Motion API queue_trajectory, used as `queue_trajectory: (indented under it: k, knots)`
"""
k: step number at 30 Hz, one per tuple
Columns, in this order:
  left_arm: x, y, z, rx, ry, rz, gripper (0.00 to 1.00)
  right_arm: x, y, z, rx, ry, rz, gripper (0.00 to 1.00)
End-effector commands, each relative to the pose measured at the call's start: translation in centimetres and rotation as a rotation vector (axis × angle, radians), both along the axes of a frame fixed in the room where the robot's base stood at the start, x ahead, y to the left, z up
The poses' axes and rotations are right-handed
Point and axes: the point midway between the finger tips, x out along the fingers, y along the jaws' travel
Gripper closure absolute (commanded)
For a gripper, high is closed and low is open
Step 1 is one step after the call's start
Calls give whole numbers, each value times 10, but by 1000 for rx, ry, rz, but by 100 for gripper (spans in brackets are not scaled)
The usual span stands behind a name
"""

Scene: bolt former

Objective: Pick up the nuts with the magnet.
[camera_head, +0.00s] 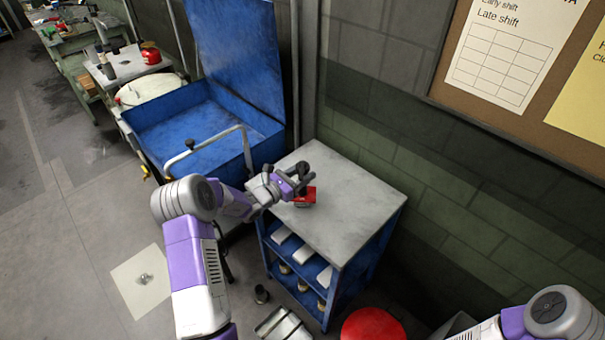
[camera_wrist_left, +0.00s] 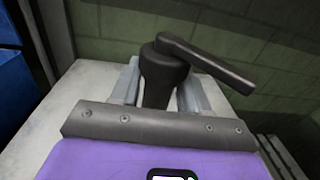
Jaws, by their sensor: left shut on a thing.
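The magnet has a red body (camera_head: 306,197) and a black post with a lever. It is at the left part of the grey top of a blue cart. My left gripper (camera_head: 292,183) is shut on the magnet's black post, which stands between its fingers in the left wrist view (camera_wrist_left: 163,78). I cannot tell whether the red body touches the cart top. A small cluster of metal pieces, apparently the nuts (camera_head: 145,278), lies on a pale sheet (camera_head: 128,277) on the floor at the left. My right gripper is out of view.
The cart top (camera_head: 350,205) is otherwise clear. A blue open-lidded tub (camera_head: 190,140) with a bent metal handle stands behind and left of the cart. A wall is at the right.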

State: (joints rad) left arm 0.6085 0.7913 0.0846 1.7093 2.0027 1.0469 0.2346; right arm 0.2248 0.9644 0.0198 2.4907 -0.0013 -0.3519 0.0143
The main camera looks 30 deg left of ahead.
Motion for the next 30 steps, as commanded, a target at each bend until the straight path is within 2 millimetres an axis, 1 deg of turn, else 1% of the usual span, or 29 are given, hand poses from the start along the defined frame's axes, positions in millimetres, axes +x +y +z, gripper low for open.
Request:
queue_trajectory:
  k: [1, 17, 22, 30]
  knots:
    - [1, 0, 3, -1, -6, -1, 100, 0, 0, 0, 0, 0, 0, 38]
    - [1, 0, 3, -1, -6, -1, 100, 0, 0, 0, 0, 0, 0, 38]
    - [1, 0, 9, -1, -6, -1, 100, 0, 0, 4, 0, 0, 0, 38]
    - [1, 0, 25, 0, -7, -1, 100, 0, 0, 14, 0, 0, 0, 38]
